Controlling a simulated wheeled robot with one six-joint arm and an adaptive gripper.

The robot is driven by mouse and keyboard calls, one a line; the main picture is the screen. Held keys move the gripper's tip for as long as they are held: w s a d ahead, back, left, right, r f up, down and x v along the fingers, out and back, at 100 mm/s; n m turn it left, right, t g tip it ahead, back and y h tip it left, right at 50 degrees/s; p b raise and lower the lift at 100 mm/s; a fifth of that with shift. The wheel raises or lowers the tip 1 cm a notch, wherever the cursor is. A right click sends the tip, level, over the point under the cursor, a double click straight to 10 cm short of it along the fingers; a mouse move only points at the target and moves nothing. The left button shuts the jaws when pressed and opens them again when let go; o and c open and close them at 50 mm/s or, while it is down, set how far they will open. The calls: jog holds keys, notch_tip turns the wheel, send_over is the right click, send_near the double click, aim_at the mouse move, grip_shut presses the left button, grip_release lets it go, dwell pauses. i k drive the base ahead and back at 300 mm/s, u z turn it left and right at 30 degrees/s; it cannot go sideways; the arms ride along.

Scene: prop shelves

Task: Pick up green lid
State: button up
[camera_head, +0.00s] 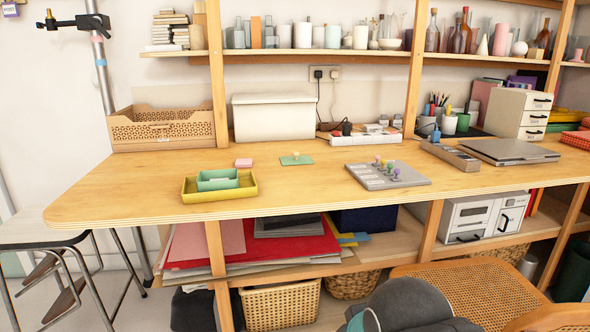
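The green lid (289,161) is a small flat green plate with a pale knob on top. It lies flat on the wooden table, right of a small pink block (243,163). A green box (217,184) sits inside a yellow tray (191,195) near the table's front edge, left of and nearer than the lid. I cannot make out my gripper in this view. A dark grey rounded shape at the bottom edge may be part of my arm.
A grey board (408,181) with several coloured knobs lies right of the lid. A white box (273,118) and a tan perforated crate (162,133) stand behind. A wooden post (217,70) rises at the back. A woven chair (480,290) stands in front at right.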

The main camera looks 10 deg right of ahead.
aim_at(296, 160)
jog(key=k, duration=0.2)
jog(key=u, duration=1.5)
jog(key=i, duration=1.05)
jog(key=z, duration=1.1)
